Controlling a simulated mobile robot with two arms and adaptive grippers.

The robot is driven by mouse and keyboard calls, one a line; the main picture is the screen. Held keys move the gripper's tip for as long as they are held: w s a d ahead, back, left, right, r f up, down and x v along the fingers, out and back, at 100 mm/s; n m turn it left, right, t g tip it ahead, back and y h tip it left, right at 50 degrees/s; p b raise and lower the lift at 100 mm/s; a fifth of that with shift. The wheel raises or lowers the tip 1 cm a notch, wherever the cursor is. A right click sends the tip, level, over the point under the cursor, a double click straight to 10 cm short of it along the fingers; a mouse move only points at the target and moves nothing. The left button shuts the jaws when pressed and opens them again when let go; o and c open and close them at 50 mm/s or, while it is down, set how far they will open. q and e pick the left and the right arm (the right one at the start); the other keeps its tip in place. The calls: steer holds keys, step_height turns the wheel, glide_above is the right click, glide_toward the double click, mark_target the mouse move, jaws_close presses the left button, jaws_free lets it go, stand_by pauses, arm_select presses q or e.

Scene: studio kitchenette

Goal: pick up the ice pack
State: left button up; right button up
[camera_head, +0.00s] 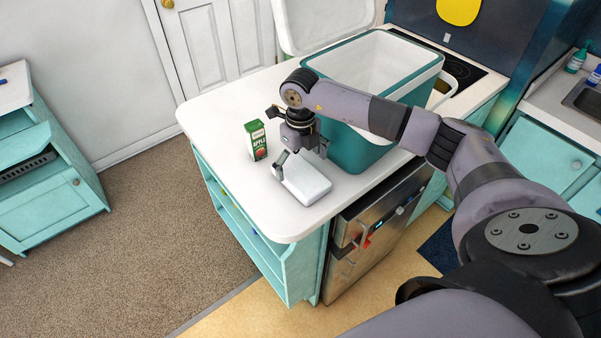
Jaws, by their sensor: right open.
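The ice pack (306,183), a white rounded slab, lies flat on the white counter near its front edge. My right gripper (299,168) points down at the ice pack's far part, with its fingers apart. One finger is at the pack's left side and the other near its far right edge. I cannot tell whether they touch it. My left gripper is not in view.
A green apple juice carton (256,141) stands left of the ice pack. A large teal cooler (352,150) with its lid open stands behind my right gripper. The counter (215,112) is clear at its left end. A stove (462,72) is beyond the cooler.

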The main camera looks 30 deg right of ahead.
mark_target(300, 177)
step_height(300, 177, down, 2)
steer(key=shift+s, duration=0.1)
steer(key=shift+f, duration=0.25)
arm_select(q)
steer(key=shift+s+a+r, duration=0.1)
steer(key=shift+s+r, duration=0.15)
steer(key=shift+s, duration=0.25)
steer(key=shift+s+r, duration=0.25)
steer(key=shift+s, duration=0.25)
arm_select(e)
steer(key=shift+c, duration=0.5)
steer(key=c, duration=1.4)
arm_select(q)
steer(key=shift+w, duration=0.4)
arm_select(e)
steer(key=shift+c, duration=0.6)
steer(key=shift+r, duration=0.15)
